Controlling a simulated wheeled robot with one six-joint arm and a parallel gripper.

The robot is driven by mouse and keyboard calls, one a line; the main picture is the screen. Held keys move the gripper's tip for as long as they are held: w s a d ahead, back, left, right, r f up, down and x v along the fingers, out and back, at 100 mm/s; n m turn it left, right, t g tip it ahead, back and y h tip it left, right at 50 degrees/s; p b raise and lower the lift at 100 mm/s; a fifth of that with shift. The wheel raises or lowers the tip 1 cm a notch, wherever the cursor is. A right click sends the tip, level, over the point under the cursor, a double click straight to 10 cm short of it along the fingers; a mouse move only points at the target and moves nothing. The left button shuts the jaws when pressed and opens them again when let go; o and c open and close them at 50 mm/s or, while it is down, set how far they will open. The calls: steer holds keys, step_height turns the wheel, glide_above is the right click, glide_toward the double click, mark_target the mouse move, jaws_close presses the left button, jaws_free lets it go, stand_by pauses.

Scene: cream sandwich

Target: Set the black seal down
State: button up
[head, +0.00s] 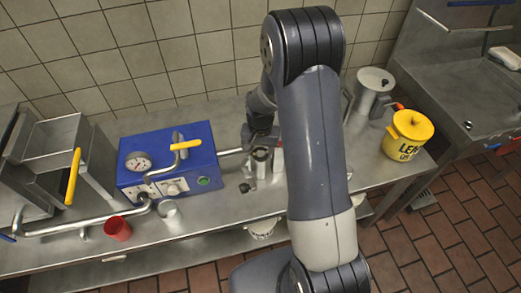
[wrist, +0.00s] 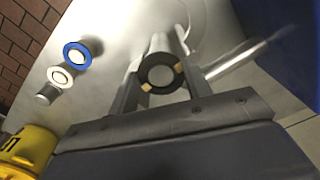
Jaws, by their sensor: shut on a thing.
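The black seal (wrist: 160,56) is a dark ring between my fingertips in the wrist view. My gripper (wrist: 161,76) is shut on it, one finger on each side. A grey metal cylinder shows directly behind the ring, in line with it. I cannot tell whether the ring touches the cylinder. In the head view my gripper (head: 262,138) points down over an upright metal cylinder (head: 261,156) on the steel bench, right of the blue machine. The seal cannot be made out there.
A blue machine (head: 150,158) with a gauge stands left, its pipe reaching toward the cylinder. A yellow pot (head: 408,136) stands right. A red cup (head: 117,228) is at the front left. The wrist view shows a blue ring (wrist: 88,48) and a white ring (wrist: 60,77) on small posts.

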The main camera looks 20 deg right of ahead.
steer(key=shift+f, duration=0.15)
steer(key=shift+f+b, duration=0.4)
steer(key=shift+b, duration=0.1)
steer(key=o, duration=0.9)
steer(key=shift+r+p, duration=0.35)
steer(key=shift+p, duration=0.25)
